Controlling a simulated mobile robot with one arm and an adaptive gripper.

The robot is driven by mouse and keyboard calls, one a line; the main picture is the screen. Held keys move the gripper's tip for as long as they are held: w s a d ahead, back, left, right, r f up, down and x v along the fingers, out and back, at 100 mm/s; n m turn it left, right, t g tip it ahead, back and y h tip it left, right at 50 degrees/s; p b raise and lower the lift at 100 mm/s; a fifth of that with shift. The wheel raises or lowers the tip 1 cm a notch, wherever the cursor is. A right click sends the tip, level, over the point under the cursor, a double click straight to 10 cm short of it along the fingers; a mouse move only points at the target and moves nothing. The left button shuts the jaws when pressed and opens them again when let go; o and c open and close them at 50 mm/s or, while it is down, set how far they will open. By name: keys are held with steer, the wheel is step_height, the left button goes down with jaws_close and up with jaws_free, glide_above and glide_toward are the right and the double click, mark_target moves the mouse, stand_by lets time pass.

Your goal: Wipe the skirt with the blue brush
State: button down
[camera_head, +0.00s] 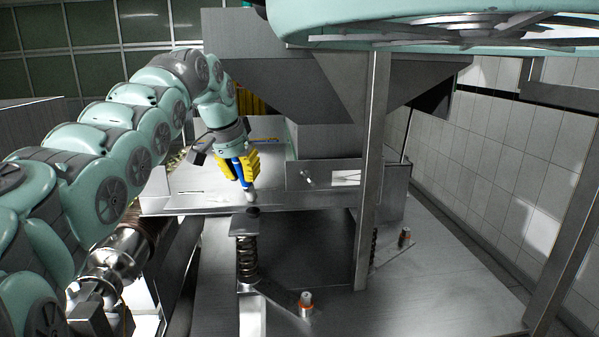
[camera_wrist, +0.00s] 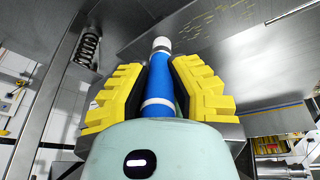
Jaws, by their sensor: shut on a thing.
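My gripper (camera_head: 238,165) has yellow ridged fingers and is shut on a blue brush (camera_head: 247,171). The brush has a white tip that points down, just above the metal ledge of the machine; whether it touches I cannot tell. In the wrist view my gripper (camera_wrist: 158,75) clasps the blue shaft (camera_wrist: 159,76) from both sides, white tip outward. A grey metal panel (camera_wrist: 235,28) with thin yellow marks lies beyond the tip, at the upper right. Which metal part is the skirt I cannot tell for certain.
A steel post (camera_head: 371,170) stands right of my gripper. A spring mount (camera_head: 246,258) is below it, with a metal hopper (camera_head: 290,80) above and behind. Small orange-banded fittings (camera_head: 305,303) stand on the lower plate. A tiled wall (camera_head: 520,150) closes the right side.

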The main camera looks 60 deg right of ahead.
steer(key=shift+w+a+b, duration=0.25)
steer(key=shift+w+a, duration=1.15)
steer(key=shift+w, duration=0.3)
steer(key=shift+w+a+b, duration=0.2)
steer(key=shift+w+a, duration=1.2)
steer(key=shift+w, duration=0.25)
steer(key=shift+w+a+p, duration=1.05)
steer(key=shift+w+a, duration=0.9)
steer(key=shift+w, duration=0.3)
steer(key=shift+r+p, duration=0.15)
steer(key=shift+p, duration=0.25)
steer(key=shift+d+r+p, duration=0.1)
steer(key=shift+d+p, duration=0.05)
steer(key=shift+p, duration=0.35)
steer(key=shift+w+d+p, duration=0.1)
steer(key=shift+d+p, duration=0.05)
steer(key=shift+p, duration=0.5)
steer(key=shift+w+d+p, duration=0.15)
steer(key=shift+d+p, duration=0.05)
steer(key=shift+p, duration=0.9)
steer(key=shift+d+f+p, duration=0.1)
steer(key=shift+f+p, duration=0.2)
steer(key=shift+p, duration=0.35)
